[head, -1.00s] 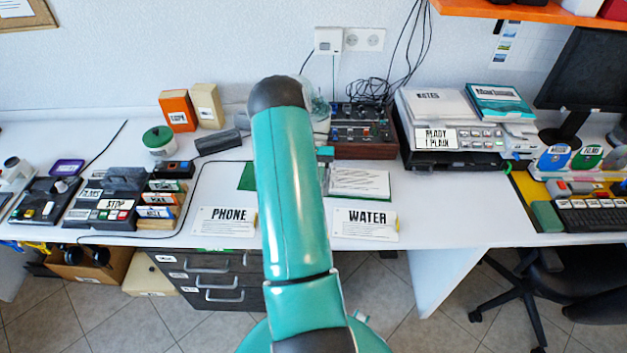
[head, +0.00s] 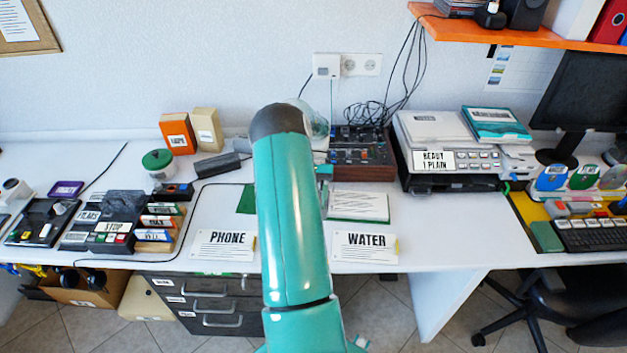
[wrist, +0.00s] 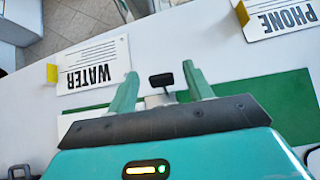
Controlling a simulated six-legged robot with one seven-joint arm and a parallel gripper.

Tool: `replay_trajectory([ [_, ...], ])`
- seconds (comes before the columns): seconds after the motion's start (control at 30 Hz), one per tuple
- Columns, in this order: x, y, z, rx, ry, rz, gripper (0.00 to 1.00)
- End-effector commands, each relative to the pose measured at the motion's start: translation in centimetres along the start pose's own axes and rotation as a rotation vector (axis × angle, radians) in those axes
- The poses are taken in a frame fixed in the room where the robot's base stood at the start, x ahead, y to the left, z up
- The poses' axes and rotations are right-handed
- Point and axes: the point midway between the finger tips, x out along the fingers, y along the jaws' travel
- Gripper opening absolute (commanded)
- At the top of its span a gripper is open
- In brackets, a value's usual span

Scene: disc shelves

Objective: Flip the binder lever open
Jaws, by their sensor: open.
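A green binder (head: 246,200) lies open on the white desk behind my arm, with white pages (head: 358,206) on its right side. In the wrist view the green cover (wrist: 270,105) shows to the right. A small black lever tab (wrist: 161,80) on a pale metal mount stands between my fingers. My gripper (wrist: 160,70) is open, one green finger on each side of the tab, with gaps visible. The head view hides most of the gripper and the binder's middle behind my arm.
The WATER card (head: 365,247) and PHONE card (head: 223,245) lie along the desk's front edge. A mixer box (head: 360,155) with cables stands behind the binder.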

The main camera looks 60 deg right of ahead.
Motion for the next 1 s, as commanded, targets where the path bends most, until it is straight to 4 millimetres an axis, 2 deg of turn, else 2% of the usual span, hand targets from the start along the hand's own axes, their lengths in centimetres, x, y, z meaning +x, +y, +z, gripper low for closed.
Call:
replay_trajectory([
  [0.3, -6.3, 0.0, -0.1, 0.0, 0.003, 0.0, 0.51],
  [0.5, -9.2, 0.0, -0.1, 0.0, 0.002, 0.0, 0.51],
  [0.7, -10.4, 0.1, 0.0, 0.001, 0.0, 0.0, 0.51],
  [1.0, -10.6, 0.0, 0.1, 0.0, 0.0, 0.0, 0.51],
])
